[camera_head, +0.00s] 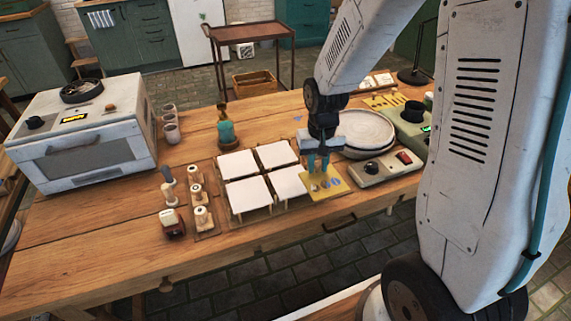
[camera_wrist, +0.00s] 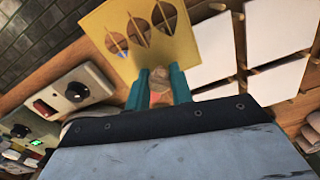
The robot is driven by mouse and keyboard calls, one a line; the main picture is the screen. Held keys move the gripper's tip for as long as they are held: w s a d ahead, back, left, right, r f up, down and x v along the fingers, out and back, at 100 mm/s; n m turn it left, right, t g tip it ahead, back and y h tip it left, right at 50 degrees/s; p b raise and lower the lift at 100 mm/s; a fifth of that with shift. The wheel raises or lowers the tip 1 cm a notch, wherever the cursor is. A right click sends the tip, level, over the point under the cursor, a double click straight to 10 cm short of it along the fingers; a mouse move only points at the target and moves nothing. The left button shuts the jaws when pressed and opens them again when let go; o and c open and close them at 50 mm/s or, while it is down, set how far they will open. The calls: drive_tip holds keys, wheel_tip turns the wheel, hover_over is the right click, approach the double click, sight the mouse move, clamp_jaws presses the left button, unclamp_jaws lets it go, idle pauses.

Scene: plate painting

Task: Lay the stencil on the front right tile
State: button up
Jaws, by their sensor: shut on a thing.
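My gripper (camera_head: 318,166) is shut on the yellow stencil (camera_head: 326,184), with its two teal fingers around a small knob or tab. The stencil has several oval cut-outs. In the wrist view the stencil (camera_wrist: 140,40) reaches out beyond the fingers (camera_wrist: 160,88). In the head view it shows just right of the front right tile (camera_head: 287,182), a blank white square, with its left edge close to the tile's right side. I cannot tell how high the stencil is above the table.
Other white tiles stand behind (camera_head: 276,154) and left (camera_head: 247,194) of it on a wooden rack. A switch box (camera_head: 388,168) and round plates (camera_head: 362,128) are close on the right.

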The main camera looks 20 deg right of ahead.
hover_over(287, 172)
drive_tip(key=shift+w+f, duration=0.1)
drive_tip(key=shift+f, duration=2.1)
drive_tip(key=shift+f, duration=0.15)
drive_tip(key=o, duration=0.9)
drive_tip(key=shift+o, duration=0.2)
